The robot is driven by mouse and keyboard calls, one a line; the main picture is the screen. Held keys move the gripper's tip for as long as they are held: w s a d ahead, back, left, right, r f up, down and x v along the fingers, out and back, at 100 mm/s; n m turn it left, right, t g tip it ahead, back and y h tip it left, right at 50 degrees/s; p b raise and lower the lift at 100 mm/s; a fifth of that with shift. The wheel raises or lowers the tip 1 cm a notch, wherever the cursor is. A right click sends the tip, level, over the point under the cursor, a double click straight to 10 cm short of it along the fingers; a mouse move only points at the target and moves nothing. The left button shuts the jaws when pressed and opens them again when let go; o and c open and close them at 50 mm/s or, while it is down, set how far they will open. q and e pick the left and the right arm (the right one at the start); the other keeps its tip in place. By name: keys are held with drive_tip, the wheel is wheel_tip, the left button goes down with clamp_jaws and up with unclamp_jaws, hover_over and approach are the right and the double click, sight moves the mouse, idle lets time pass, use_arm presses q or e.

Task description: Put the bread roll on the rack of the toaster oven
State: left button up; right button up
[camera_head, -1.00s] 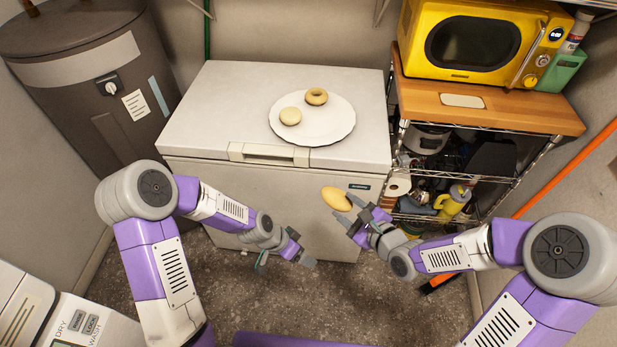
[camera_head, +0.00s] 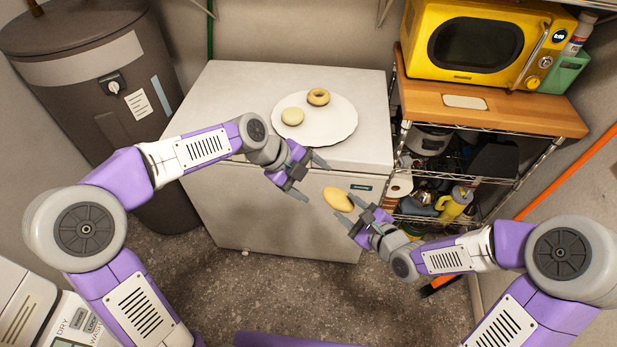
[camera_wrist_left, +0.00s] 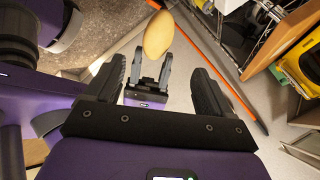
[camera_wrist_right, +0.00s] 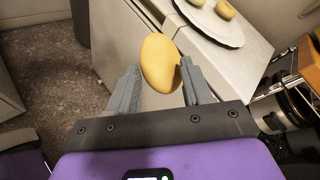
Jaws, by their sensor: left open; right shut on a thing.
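The bread roll (camera_head: 338,199) is an oval, golden-tan piece. My right gripper (camera_head: 357,208) is shut on one end of it, holding it in the air in front of the white chest; the right wrist view shows the roll (camera_wrist_right: 160,62) between the two fingers. My left gripper (camera_head: 314,181) is open and empty, just up and left of the roll in the head view. In the left wrist view the roll (camera_wrist_left: 158,36) appears beyond its fingers, apart from them. A yellow oven-like appliance (camera_head: 474,47) stands at the upper right, its door shut; no rack shows inside.
A white plate (camera_head: 338,128) with a bagel (camera_head: 318,97) and a round bun (camera_head: 292,116) lies on the white chest (camera_head: 225,100). A wooden shelf top (camera_head: 545,115) carries the appliance, above a cluttered wire rack. A grey tank (camera_head: 70,70) stands left.

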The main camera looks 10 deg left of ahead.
sight(335, 196)
use_arm(q)
drive_tip(key=x, duration=1.1)
drive_tip(key=shift+w+f, duration=0.1)
drive_tip(key=shift+f, duration=0.15)
drive_tip(key=shift+c, duration=0.3)
drive_tip(key=c, duration=1)
use_arm(e)
drive_tip(key=o, duration=1.1)
drive_tip(key=shift+o, duration=0.2)
drive_tip(key=shift+f, duration=0.1)
